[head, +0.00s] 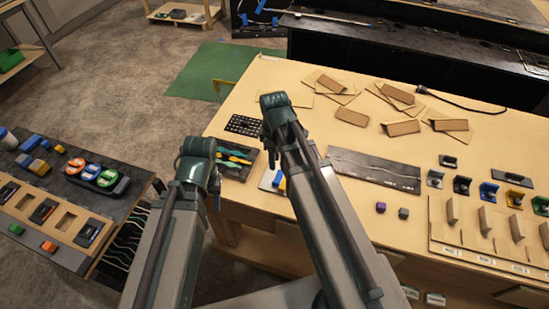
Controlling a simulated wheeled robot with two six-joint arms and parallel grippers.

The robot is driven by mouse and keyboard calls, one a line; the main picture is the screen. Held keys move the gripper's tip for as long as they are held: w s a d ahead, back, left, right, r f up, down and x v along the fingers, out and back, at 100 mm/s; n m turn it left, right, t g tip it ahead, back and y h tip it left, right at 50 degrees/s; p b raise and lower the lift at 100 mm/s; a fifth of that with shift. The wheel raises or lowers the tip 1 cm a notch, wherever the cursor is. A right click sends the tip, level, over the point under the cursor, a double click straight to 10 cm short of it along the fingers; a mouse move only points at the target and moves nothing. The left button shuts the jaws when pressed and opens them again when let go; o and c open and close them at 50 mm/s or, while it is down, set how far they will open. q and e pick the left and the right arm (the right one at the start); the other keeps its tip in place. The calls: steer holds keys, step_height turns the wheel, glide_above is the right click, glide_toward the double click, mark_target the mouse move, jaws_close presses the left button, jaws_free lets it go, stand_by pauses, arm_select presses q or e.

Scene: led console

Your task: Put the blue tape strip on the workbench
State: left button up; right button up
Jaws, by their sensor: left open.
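Several blue tape strips (260,6) show on a dark board at the top of the head view, far beyond both grippers. I cannot tell which strip is meant. A small blue item (278,179) also lies on a pale card on the workbench (272,77), partly hidden by my right arm. My left gripper (217,201) is open, mostly hidden behind its arm at the bench's left edge; only a dark sliver shows.
Wooden pieces (352,117), a grey plate (374,169) and colored brackets (488,192) lie on the workbench. A tray of tools (240,158) sits by its left edge. A side table (134,197) with colored parts stands left. A green mat (205,72) covers floor behind.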

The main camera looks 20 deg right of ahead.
steer(key=s+a+m+h, duration=0.1)
steer(key=s+a+m, duration=0.6)
steer(key=s+a, duration=0.3)
steer(key=shift+s+m, duration=0.2)
steer(key=shift+m, duration=0.1)
steer(key=shift+f, duration=0.1)
step_height(320, 180, down, 11)
steer(key=b, duration=1.1)
steer(key=shift+b, duration=0.3)
steer(key=shift+f, duration=0.1)
